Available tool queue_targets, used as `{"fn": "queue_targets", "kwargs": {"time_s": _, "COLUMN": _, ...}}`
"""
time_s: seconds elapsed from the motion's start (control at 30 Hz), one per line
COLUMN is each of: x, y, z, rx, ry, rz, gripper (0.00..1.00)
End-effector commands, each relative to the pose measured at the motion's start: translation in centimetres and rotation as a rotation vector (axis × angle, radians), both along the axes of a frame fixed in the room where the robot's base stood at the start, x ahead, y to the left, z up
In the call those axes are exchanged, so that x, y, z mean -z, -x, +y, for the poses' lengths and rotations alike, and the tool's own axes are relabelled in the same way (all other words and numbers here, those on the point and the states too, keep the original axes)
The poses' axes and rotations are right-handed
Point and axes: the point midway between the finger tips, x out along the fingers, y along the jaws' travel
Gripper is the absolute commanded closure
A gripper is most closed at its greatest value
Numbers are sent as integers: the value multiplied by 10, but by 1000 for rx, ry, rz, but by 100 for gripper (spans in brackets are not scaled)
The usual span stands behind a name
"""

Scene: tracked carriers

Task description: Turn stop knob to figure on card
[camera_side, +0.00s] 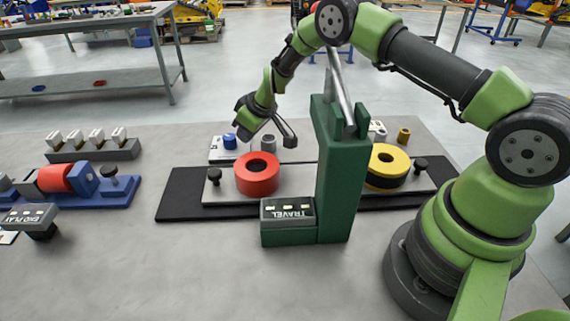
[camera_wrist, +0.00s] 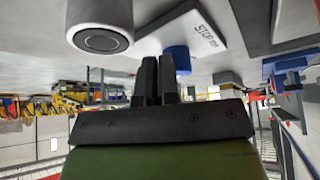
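The small blue knob (camera_side: 229,141) stands on a pale plate (camera_side: 218,156) behind the red ring. In the wrist view the blue knob (camera_wrist: 180,57) is beside a white plate face lettered STOP (camera_wrist: 207,30). My gripper (camera_side: 246,138) is above and just right of the knob in the side view. In the wrist view its two dark fingers (camera_wrist: 157,80) stand close together with hardly any gap, and the knob is partly behind them. I see nothing between them. A dark TRAVEL card (camera_side: 288,210), upside down, sits on the green stand; its figure is too small to read.
A tall green stand (camera_side: 340,185) with a grey lever rises right of the red ring (camera_side: 257,174). A grey cylinder (camera_side: 268,144) is close to my gripper. A yellow ring (camera_side: 389,163) is at right. A blue fixture (camera_side: 105,190) and END PLAY card (camera_side: 28,215) are at left.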

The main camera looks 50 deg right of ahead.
Motion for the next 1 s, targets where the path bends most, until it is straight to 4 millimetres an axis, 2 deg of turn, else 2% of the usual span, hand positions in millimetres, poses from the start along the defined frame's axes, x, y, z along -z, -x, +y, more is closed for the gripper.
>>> {"fn": "queue_targets", "kwargs": {"time_s": 0.17, "x": 2, "y": 7, "z": -2, "rx": -3, "ry": 0, "rz": 11, "gripper": 100}}
{"fn": "queue_targets", "kwargs": {"time_s": 0.63, "x": -53, "y": 6, "z": 0, "rx": -9, "ry": 0, "rz": 9, "gripper": 100}}
{"fn": "queue_targets", "kwargs": {"time_s": 1.0, "x": -58, "y": 7, "z": 1, "rx": -10, "ry": -1, "rz": 12, "gripper": 100}}
